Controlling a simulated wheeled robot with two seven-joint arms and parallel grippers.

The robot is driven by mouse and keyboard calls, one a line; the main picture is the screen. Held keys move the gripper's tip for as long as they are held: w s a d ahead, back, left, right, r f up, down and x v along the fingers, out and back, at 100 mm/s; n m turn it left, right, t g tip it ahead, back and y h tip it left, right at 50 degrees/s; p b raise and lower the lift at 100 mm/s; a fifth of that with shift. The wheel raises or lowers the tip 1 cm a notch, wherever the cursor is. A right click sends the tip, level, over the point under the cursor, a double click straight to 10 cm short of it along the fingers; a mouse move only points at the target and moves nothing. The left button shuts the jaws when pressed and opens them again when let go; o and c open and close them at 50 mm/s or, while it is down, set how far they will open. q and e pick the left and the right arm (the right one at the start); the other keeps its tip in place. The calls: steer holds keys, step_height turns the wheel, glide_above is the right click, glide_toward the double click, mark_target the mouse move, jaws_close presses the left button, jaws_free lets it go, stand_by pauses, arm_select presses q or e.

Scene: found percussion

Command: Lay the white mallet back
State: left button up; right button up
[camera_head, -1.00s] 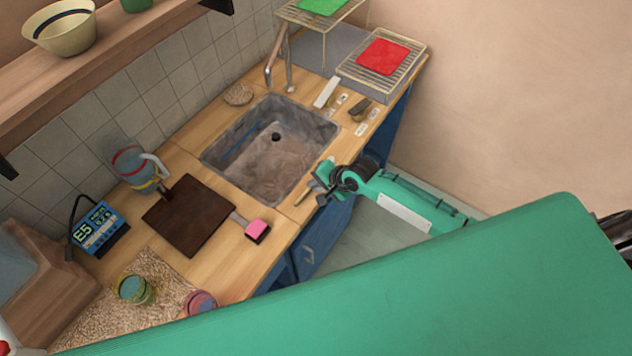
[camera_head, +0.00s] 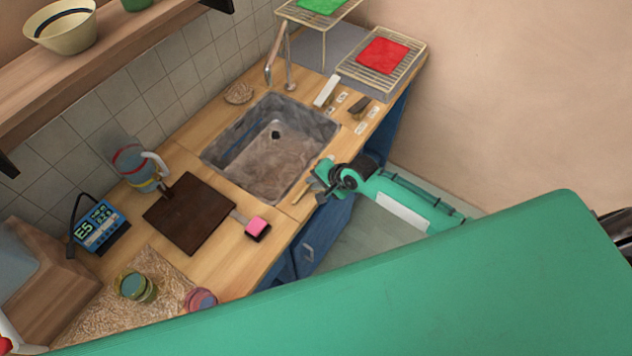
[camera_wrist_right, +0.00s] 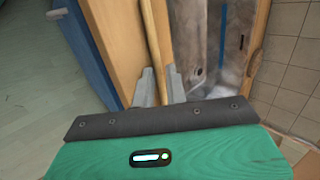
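My right gripper (camera_head: 322,183) is at the front edge of the counter, beside the sink. In the right wrist view its grey fingers (camera_wrist_right: 160,88) are close together on a thin wooden stick (camera_wrist_right: 152,35), which runs away from the gripper along the counter edge. The stick looks like a mallet handle; I see no white head on it. A white bar (camera_head: 326,91) lies on the counter beyond the sink; I cannot tell what it is. My left gripper is not in view.
The sink (camera_head: 270,160) is empty. A dark block (camera_head: 359,107) and a rack with a red cloth (camera_head: 383,56) are at the far end.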

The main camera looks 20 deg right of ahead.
steer(key=shift+o, duration=0.6)
steer(key=shift+s+f, duration=0.25)
steer(key=shift+f, duration=0.15)
steer(key=shift+s+f, duration=0.15)
steer(key=shift+s+d+r, duration=0.2)
steer(key=shift+d+r, duration=0.15)
steer(key=w+r+b+v, duration=0.1)
steer(key=b+v, duration=0.2)
steer(key=v, duration=1)
steer(key=shift+a, duration=0.2)
